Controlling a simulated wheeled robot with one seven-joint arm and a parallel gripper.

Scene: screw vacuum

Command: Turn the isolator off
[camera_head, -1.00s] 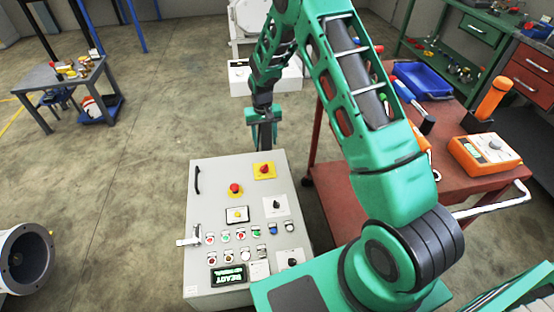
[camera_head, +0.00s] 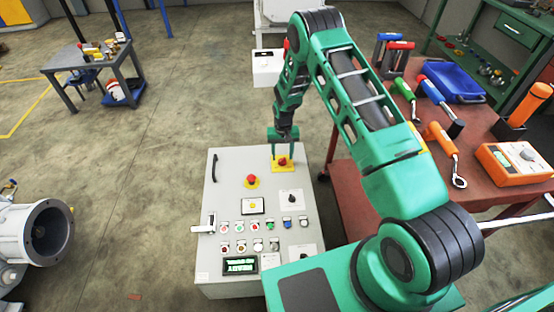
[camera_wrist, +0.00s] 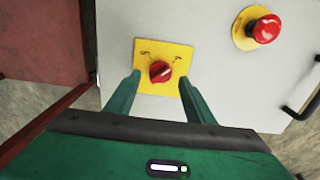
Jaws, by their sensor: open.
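The isolator is a red rotary knob (camera_wrist: 160,71) on a square yellow plate (camera_wrist: 181,54) with small dark marks. In the head view the yellow plate (camera_head: 290,166) is at the top right of the grey control panel (camera_head: 226,170). My gripper (camera_head: 281,160) is over the plate in the head view. In the wrist view my gripper (camera_wrist: 158,86) is open, with one green finger on each side of the knob at the plate's lower edge. The knob is not gripped. I cannot tell whether the fingers touch the panel.
A red emergency button (camera_wrist: 265,29) on a yellow disc is beside the isolator. A red tool trolley (camera_head: 400,150) stands close on the right.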

